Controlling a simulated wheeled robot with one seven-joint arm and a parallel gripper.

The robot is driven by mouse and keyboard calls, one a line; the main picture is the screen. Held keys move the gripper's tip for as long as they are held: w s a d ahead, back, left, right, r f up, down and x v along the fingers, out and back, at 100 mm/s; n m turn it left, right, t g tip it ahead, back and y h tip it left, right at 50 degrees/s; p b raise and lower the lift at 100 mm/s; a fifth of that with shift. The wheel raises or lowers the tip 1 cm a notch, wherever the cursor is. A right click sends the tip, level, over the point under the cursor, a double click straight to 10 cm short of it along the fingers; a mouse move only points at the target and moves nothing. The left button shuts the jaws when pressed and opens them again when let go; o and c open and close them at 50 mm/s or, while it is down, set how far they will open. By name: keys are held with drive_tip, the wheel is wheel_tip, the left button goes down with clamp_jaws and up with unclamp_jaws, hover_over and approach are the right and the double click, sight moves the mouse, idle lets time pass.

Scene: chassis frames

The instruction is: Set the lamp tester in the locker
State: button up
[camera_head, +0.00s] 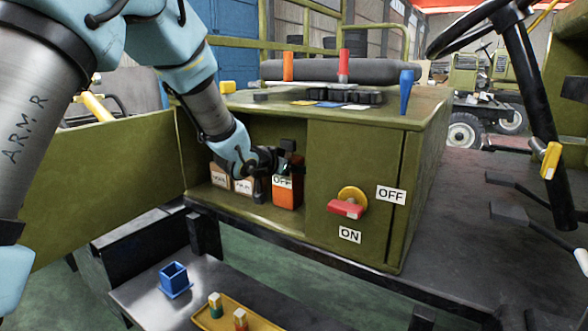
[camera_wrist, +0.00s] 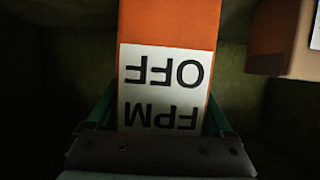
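The locker (camera_head: 355,150) is an olive green cabinet with its left door (camera_head: 100,180) swung open. An upright orange box with a white label reading OFF and FPM (camera_head: 288,193) is inside, near the opening's right side; I take it as the lamp tester. My gripper (camera_head: 280,168) reaches in through the opening and is at this box. In the wrist view the orange box (camera_wrist: 168,22) fills the space between the two teal fingers (camera_wrist: 163,112), which lie against its sides. Whether its base touches the locker floor is hard to tell.
Two smaller orange-brown boxes with white labels (camera_head: 219,174) (camera_head: 243,185) stand left in the locker. A red-handled ON/OFF switch (camera_head: 346,208) sticks out right of the opening. Below are a blue open holder (camera_head: 174,281) and a yellow tray (camera_head: 205,318) with pegs.

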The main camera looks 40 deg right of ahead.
drive_tip(key=shift+o, duration=1)
drive_tip(key=shift+r, duration=0.15)
drive_tip(key=v, duration=1.2)
drive_tip(key=w+a+f+n+t+y, duration=0.1)
drive_tip(key=w+a+f+n+y, duration=0.2)
drive_tip(key=a, duration=0.6)
drive_tip(key=w+a+f+n+t+y, duration=0.1)
drive_tip(key=w+a+f+n+y, duration=0.15)
drive_tip(key=w+a, duration=0.45)
drive_tip(key=w+a+f+n+t+y, duration=0.1)
drive_tip(key=w+a+f+n+y, duration=0.15)
drive_tip(key=a, duration=0.85)
drive_tip(key=s+a+f+n+g+y, duration=0.2)
drive_tip(key=s+a, duration=0.4)
drive_tip(key=a, duration=0.4)
drive_tip(key=s+a+f+n+g+y, duration=0.2)
drive_tip(key=s+a, duration=0.4)
drive_tip(key=a, duration=0.4)
drive_tip(key=shift+s+a+n+g+y, duration=0.2)
drive_tip(key=shift+a+n+g+y, duration=0.25)
drive_tip(key=shift+n, duration=0.45)
